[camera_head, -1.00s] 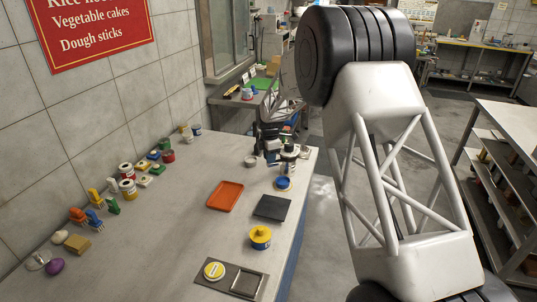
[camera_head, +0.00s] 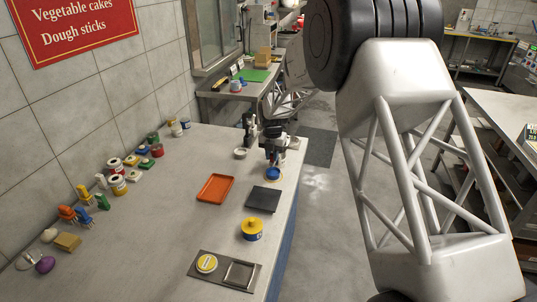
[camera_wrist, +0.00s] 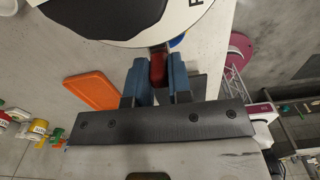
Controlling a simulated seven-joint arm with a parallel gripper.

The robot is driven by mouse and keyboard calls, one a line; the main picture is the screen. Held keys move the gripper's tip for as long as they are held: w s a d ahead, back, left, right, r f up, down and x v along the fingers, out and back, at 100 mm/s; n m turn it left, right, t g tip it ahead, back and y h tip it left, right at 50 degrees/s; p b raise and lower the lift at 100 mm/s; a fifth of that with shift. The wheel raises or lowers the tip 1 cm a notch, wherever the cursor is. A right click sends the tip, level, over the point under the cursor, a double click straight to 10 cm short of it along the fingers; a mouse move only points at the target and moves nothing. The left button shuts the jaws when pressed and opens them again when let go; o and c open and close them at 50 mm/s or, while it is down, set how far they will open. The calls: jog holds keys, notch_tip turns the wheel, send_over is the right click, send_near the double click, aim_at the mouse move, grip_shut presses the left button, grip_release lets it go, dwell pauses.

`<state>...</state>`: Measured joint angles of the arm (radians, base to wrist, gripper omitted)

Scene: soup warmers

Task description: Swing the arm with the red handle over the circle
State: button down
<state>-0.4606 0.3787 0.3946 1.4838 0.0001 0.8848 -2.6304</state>
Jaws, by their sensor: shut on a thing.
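The red handle (camera_wrist: 158,66) shows in the wrist view between the two blue fingers of my gripper (camera_wrist: 157,76), which is shut on it. A white round disc (camera_wrist: 190,14) with a dark patch and part of a black letter lies just beyond the handle. It is cut off by the top edge, so I cannot tell whether it is the circle or a part above it. In the head view my gripper (camera_head: 275,157) is at the table's far right, above and behind a blue-topped round item (camera_head: 273,174). The handle and its swing arm are hidden there.
An orange tray (camera_head: 215,188), a dark square plate (camera_head: 263,199) and a yellow pot (camera_head: 252,229) stand nearer on the table. A board with a yellow-labelled disc (camera_head: 206,263) lies in front. Several small items line the wall side. The table's right edge is close to my gripper.

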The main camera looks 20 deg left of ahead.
jog(key=shift+d+n, duration=0.25)
jog(key=shift+n, duration=0.15)
jog(key=c, duration=1)
grip_release()
jog(key=shift+c, duration=0.2)
jog(key=shift+r, duration=3.9)
jog(key=shift+d, duration=0.1)
